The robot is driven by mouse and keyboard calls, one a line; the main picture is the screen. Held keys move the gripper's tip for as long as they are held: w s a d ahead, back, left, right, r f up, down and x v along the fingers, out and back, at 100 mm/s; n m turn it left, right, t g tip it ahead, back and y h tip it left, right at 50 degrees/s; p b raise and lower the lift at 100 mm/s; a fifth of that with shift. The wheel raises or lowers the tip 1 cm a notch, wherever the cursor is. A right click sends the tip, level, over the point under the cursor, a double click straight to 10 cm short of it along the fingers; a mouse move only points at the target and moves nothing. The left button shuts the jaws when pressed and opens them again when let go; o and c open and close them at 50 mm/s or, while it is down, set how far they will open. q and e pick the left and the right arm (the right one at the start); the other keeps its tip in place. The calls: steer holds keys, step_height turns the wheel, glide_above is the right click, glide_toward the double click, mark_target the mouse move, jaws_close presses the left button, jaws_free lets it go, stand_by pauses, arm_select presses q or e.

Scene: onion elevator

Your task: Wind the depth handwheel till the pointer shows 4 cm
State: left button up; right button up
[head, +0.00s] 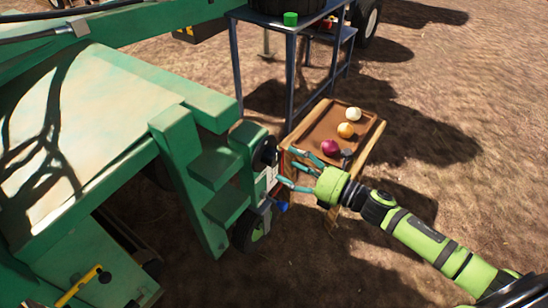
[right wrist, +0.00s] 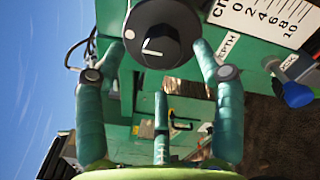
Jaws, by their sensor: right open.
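The depth handwheel (head: 264,153) is a black round knob on the side of the green machine. In the right wrist view the handwheel (right wrist: 160,35) shows a white mark on its face. My right gripper (head: 286,166) is open in front of the handwheel. In the right wrist view its two teal fingers stand on either side of the handwheel; I cannot tell whether they touch it. The white depth scale (right wrist: 262,16), marked in cm from 0 to 10, is beside the wheel, partly cut off. Its pointer reading cannot be made out. My left gripper is not in view.
A blue lock handle (right wrist: 297,95) is close to the scale. A brown tray (head: 322,118) with several onions stands just behind my right gripper. Bare soil lies to the right.

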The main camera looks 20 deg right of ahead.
mark_target(278, 157)
steer(key=shift+x, duration=3.15)
steer(key=shift+c, duration=0.4)
steer(key=c, duration=1)
